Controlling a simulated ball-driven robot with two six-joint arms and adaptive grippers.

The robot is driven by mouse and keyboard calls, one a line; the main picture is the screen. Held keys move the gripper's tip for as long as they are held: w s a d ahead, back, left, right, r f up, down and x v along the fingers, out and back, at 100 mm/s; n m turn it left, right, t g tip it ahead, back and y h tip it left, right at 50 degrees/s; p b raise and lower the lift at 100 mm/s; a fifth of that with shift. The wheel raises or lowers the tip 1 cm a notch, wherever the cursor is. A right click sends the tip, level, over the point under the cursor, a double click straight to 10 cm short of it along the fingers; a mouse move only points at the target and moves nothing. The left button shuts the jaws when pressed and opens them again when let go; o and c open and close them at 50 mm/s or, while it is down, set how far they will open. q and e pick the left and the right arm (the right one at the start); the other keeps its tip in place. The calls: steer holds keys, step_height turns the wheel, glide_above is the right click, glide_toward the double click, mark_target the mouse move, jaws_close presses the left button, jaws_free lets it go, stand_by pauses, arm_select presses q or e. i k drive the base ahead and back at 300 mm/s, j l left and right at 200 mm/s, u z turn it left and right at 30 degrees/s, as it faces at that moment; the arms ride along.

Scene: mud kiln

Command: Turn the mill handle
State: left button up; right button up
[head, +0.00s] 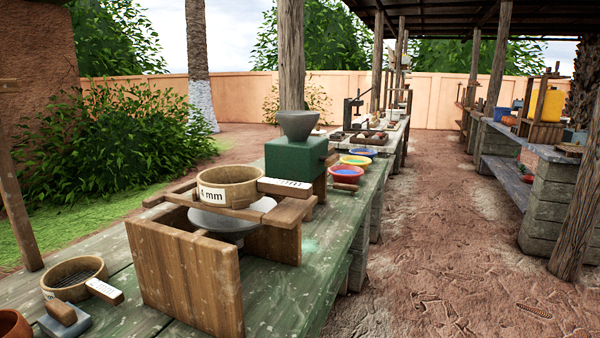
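The mill (293,160) is a green box with a grey funnel hopper (297,124) on top. It stands on the long green bench in the middle of the head view, behind a wooden sieve stand. A small dark part shows at the mill's right side, but I cannot tell whether it is the handle. The mill's lower front is partly hidden by the sieve stand and a labelled block. Neither of my grippers is in view.
The wooden stand (185,275) holds a sieve marked "4 mm" (230,187) over a grey bowl (232,220). Red (346,174), yellow (355,160) and blue bowls (363,152) stand right of the mill. A post (291,60) rises behind it. The dirt aisle (440,240) is clear.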

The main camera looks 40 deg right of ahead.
mark_target(329, 161)
steer(key=k+l+z, duration=0.1)
steer(key=l+z, duration=0.5)
steer(key=z, duration=0.15)
steer(key=l+z, duration=0.35)
steer(key=l+u, duration=0.1)
steer(key=u, duration=0.8)
steer(key=i+l+u, duration=0.3)
steer(key=l, duration=0.15)
steer(key=l+u, duration=0.25)
steer(key=l, duration=0.15)
steer(key=i+l+u, duration=0.1)
steer(key=l+u, duration=0.2)
steer(key=l, duration=0.2)
